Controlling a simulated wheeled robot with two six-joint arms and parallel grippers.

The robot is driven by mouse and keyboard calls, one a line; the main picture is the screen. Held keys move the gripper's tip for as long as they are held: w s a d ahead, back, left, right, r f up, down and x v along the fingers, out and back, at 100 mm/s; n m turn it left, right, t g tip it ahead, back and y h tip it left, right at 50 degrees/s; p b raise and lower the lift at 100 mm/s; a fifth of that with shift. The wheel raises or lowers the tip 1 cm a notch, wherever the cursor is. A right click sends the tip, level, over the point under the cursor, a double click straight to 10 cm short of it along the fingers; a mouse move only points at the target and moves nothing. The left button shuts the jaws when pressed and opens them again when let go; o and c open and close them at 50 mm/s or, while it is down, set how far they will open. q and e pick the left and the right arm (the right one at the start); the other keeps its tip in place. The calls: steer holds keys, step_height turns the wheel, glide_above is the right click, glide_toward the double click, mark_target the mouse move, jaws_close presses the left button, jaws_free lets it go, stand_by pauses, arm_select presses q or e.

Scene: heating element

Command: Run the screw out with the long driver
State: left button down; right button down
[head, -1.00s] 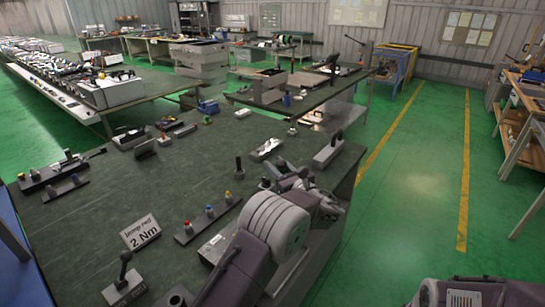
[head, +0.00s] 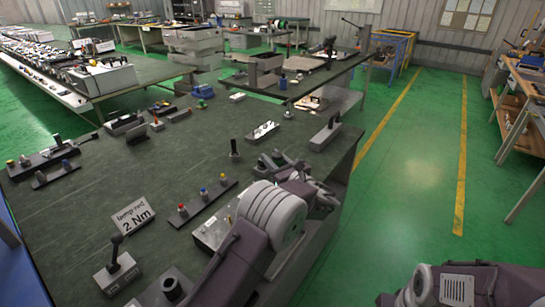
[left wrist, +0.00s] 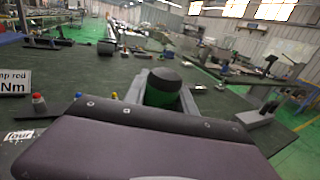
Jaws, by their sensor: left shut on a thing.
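My left gripper (head: 277,163) is over the right part of the dark table in the head view. In the left wrist view its jaws are closed on a round handle (left wrist: 162,92), black on top and green below. I take this to be a driver; its shaft is hidden, so I cannot tell its length. Just left of the gripper in the head view, a dark upright piece (head: 235,148) stands on the table. I cannot pick out the screw in either view. My right gripper is out of view; only part of my right arm shows at bottom right.
The dark green table (head: 110,185) has a "lamp red 2 Nm" sign (head: 132,214), a rack of coloured knobs (head: 201,205) and a lever on a grey base (head: 116,266). Grey blocks (head: 325,133) stand near its right edge. A clear green aisle lies to the right.

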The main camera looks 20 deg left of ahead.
arm_select(q)
steer(key=shift+f+b, duration=0.4)
steer(key=shift+f, duration=0.15)
stand_by(0.8)
steer(key=shift+s+f, duration=0.1)
stand_by(1.5)
step_height(320, 180, up, 5)
steer(key=p, duration=0.3)
steer(key=shift+r+p, duration=0.2)
steer(key=shift+p, duration=0.2)
